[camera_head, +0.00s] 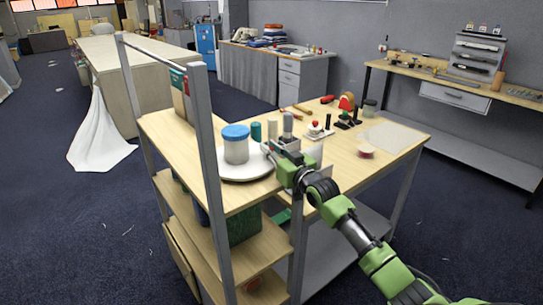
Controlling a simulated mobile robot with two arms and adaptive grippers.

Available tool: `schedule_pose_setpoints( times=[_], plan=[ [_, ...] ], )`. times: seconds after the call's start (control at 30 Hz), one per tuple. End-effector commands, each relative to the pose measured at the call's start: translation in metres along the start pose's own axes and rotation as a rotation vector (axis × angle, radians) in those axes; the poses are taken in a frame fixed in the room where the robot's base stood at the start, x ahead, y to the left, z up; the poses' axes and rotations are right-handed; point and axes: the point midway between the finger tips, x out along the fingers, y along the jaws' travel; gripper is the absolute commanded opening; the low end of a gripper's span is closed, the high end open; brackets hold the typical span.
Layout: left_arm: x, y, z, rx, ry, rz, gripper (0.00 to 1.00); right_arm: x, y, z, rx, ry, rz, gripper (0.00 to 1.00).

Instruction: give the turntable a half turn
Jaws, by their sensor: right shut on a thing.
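The turntable (243,177) is a round white disc on the wooden workbench top. A clear jar with a blue lid (236,144) stands upright on it. My right gripper (268,149) reaches in from the lower right and is at the turntable's right edge, just right of the jar. It is shut on the turntable's edge; the exact contact is small and partly hidden by the gripper. My left gripper is not in view.
A green cylinder (256,132) and a pale cylinder (272,129) stand close behind my right gripper. A grey post (211,170) rises left of the turntable. A tape roll (365,151) and a pale mat (393,137) lie to the right.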

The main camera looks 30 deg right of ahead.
Motion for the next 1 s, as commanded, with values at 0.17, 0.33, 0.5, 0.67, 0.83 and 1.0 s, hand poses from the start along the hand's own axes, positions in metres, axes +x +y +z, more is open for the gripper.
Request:
schedule_pose_setpoints(
  times=[0.17, 0.33, 0.5, 0.67, 0.83, 1.0],
  plan=[
    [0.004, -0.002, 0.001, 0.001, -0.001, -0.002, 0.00, 0.001, -0.001, 0.004, 0.003, -0.010, -0.018, 0.00],
    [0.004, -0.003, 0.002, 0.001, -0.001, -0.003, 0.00, 0.000, -0.001, 0.005, 0.004, -0.012, -0.019, 0.00],
    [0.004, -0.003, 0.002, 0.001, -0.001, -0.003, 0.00, 0.000, -0.001, 0.005, 0.004, -0.014, -0.018, 0.31],
    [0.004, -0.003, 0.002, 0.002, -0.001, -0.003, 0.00, 0.000, 0.000, 0.004, 0.003, -0.012, -0.016, 0.31],
    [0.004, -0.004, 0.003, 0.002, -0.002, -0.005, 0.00, 0.000, 0.001, 0.004, 0.002, -0.011, -0.015, 0.31],
    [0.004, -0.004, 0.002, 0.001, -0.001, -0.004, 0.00, -0.010, 0.001, 0.004, 0.002, -0.010, -0.016, 0.31]
  ],
)
